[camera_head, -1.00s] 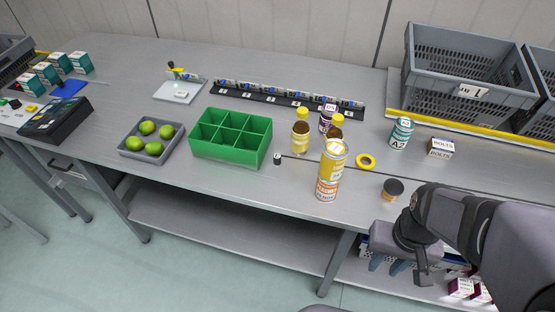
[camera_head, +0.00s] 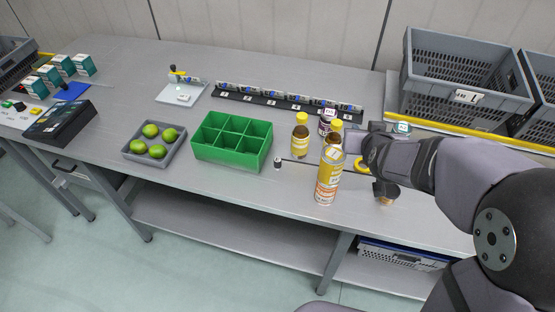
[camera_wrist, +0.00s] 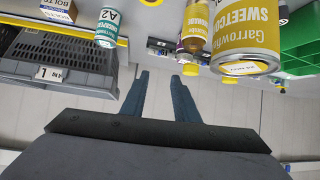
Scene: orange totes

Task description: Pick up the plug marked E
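A black strip (camera_head: 300,103) at the back of the bench carries a row of several small grey-and-blue pieces with white tags. The tag letters are too small to read, so I cannot tell which piece is marked E.
Bottles and cans stand close to my gripper, including a tall yellow can (camera_head: 331,172) and a yellow-capped bottle (camera_head: 300,135). A green divided bin (camera_head: 232,165) and a tray of green fruit (camera_head: 135,153) lie left. A grey crate (camera_head: 465,75) stands at the back right.

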